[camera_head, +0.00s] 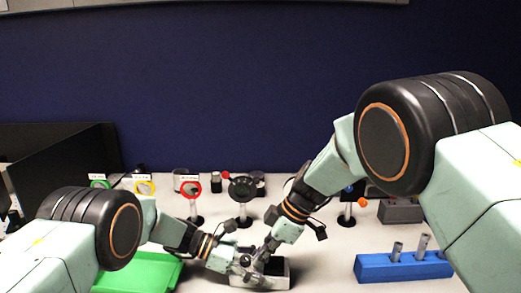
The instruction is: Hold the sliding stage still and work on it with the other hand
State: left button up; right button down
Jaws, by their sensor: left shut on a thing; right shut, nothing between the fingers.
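The sliding stage (279,279), a small pale block with a dark top, sits on the table at the lower middle of the head view. My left gripper (246,266) comes in from the left and is shut on the stage's near left part. My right gripper (263,255) reaches down from the upper right and is shut and empty, at the top of the stage. The two grippers are very close together and hide part of the stage. I cannot tell whether the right fingertips touch it.
A green tray (140,274) lies to the left, and a blue block (400,268) with grey pegs stands to the right. Behind are several posts with coloured rings, such as a red ring (191,188), and a black round mount (242,189). A black panel (70,160) stands at left.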

jog(key=shift+w+a, duration=0.1)
jog(key=shift+a, duration=0.15)
dwell(0.3)
jog(key=shift+w, duration=0.2)
jog(key=shift+w+d, duration=0.1)
jog(key=shift+w, duration=0.5)
jog(key=shift+d, duration=0.35)
notch_tip(320, 180, up, 6)
dwell(0.7)
